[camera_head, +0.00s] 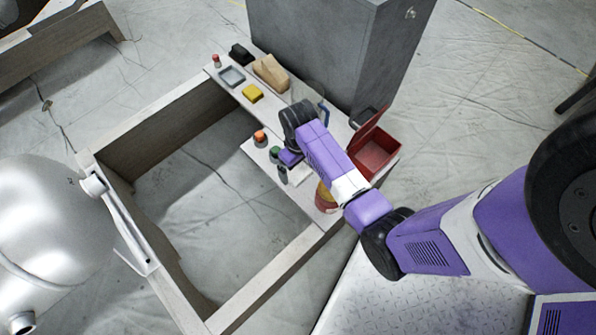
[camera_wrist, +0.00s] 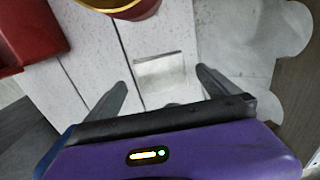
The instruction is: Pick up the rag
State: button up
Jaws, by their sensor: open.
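A small pale, square, flat patch (camera_wrist: 160,72) lies on the white boards between my fingertips in the wrist view. It looks like a folded cloth and may be the rag, but I cannot tell for sure. My gripper (camera_wrist: 161,80) is open, its two dark fingers spread on either side of the patch, with nothing held. In the head view, my gripper (camera_head: 288,163) is low over the near board of the bench, and my arm hides much of the surface around it.
A red open box (camera_head: 378,152) and a red-and-yellow can (camera_head: 325,197) stand close by. Small orange (camera_head: 260,137) and green (camera_head: 275,153) items stand left of my gripper. A yellow block (camera_head: 252,93), grey tray (camera_head: 231,76) and brown block (camera_head: 270,72) lie farther back. A grey cabinet (camera_head: 310,50) stands behind.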

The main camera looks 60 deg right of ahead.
aim_at(298, 172)
notch_tip(298, 172, down, 3)
jog(key=shift+f+b, duration=0.15)
jog(key=shift+b, duration=0.4)
jog(key=c, duration=1.4)
jog(key=shift+r, duration=0.25)
notch_tip(298, 172, up, 20)
jog(key=p, duration=0.8)
jog(key=shift+f, duration=0.15)
jog(key=shift+w, duration=0.1)
